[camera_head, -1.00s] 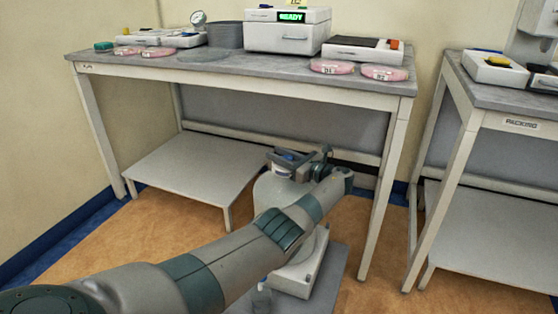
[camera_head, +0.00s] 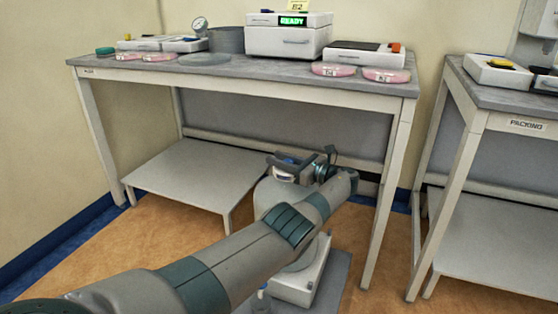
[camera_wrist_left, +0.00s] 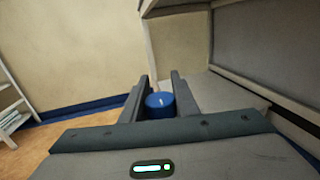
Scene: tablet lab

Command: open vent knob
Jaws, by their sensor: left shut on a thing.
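The vent knob is a round blue cap with a pale mark on top, seen in the left wrist view (camera_wrist_left: 159,103) between the two dark fingers of my left gripper (camera_wrist_left: 161,82). In the head view, my left gripper (camera_head: 292,166) is at the top of a pale rounded vessel (camera_head: 268,196) that stands below the bench front. A little blue of the knob (camera_head: 288,161) shows there between the fingers. The gripper is shut on the knob. My left forearm hides much of the vessel. My right gripper is in no view.
A grey-topped bench (camera_head: 215,73) stands behind the vessel, with a white READY machine (camera_head: 285,42), pink dishes (camera_head: 387,75) and a gauge on it. A low white shelf (camera_head: 190,170) is to the left. A packing table (camera_head: 500,97) stands right. Orange floor is open at front left.

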